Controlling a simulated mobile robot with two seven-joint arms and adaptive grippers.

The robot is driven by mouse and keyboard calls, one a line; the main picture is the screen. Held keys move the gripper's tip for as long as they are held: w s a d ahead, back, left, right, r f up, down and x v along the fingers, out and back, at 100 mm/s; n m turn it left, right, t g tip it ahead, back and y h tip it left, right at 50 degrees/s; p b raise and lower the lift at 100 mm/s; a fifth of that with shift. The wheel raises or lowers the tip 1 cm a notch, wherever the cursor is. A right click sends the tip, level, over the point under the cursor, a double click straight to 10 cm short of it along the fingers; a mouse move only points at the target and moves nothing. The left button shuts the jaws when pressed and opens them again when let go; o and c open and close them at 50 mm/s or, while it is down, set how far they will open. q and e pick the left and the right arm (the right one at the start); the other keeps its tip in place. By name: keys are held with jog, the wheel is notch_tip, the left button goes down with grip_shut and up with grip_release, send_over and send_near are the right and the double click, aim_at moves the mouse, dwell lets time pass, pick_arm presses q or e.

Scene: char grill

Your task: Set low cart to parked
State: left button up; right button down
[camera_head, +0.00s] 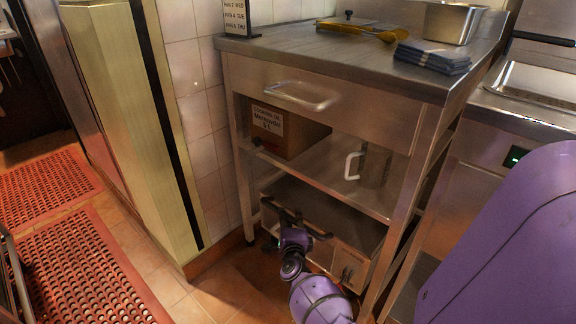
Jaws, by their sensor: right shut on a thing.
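The low cart (345,222) is a grey metal box-like unit under the lower shelf of the steel work table, close to the floor. A dark handle bar (286,213) runs along its near left edge. My right gripper (287,226) is at this bar and shut on it. My purple wrist and forearm cover part of the cart's front. The cart's far side and underside are hidden by the table and shadow. My left gripper is not in view.
The steel table (355,88) stands over the cart, its legs close on both sides. Its shelf holds a cardboard box (285,128) and a metal jug (374,165). Tiled floor is clear at left, with red mats (85,270) beyond.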

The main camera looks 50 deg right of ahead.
jog(key=shift+d+r, duration=0.15)
jog(key=shift+d, duration=0.1)
jog(key=c, duration=1.6)
grip_release()
jog(key=shift+c, duration=0.2)
jog(key=shift+s+a, duration=0.15)
jog(key=shift+a, duration=0.1)
jog(key=v, duration=0.7)
